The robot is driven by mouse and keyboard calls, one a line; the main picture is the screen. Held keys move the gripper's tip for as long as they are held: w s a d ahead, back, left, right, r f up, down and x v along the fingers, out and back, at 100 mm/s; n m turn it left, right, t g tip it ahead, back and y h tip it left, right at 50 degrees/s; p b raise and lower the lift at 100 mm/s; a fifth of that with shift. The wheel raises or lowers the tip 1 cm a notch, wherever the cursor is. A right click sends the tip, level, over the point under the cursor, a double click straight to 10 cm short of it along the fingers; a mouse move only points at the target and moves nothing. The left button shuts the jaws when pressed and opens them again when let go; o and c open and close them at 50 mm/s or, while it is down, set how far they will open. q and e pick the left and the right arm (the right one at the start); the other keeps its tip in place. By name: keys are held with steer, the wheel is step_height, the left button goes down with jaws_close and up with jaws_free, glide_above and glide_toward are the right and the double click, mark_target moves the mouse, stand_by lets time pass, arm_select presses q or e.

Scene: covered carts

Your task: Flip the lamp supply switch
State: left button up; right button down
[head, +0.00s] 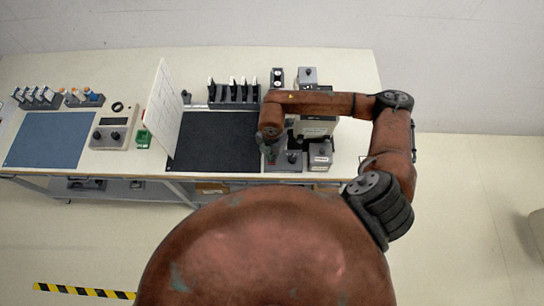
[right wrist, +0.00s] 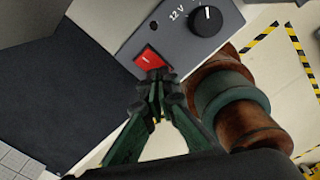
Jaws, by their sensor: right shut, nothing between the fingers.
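A red rocker switch (right wrist: 149,60) sits on the face of a grey supply box (right wrist: 182,40) with a black knob (right wrist: 206,20) marked 12 V. In the head view the grey box (head: 287,168) stands at the front right of the table. My right gripper (right wrist: 158,78) is shut and empty, its fingertips at the lower edge of the red switch. I cannot tell whether they touch it. In the head view the right gripper (head: 270,154) is at the left of the box, and the switch cannot be made out. My left gripper is not in view.
A black mat (head: 213,140) lies left of the box. A white upright panel (head: 161,110) stands at its left. A grey rack (head: 233,96) is behind it. More boxes (head: 320,155) stand close to the right. A blue mat (head: 47,140) lies at the far left.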

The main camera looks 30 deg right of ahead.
steer(key=shift+r+p, duration=1.5)
steer(key=shift+r, duration=1.3)
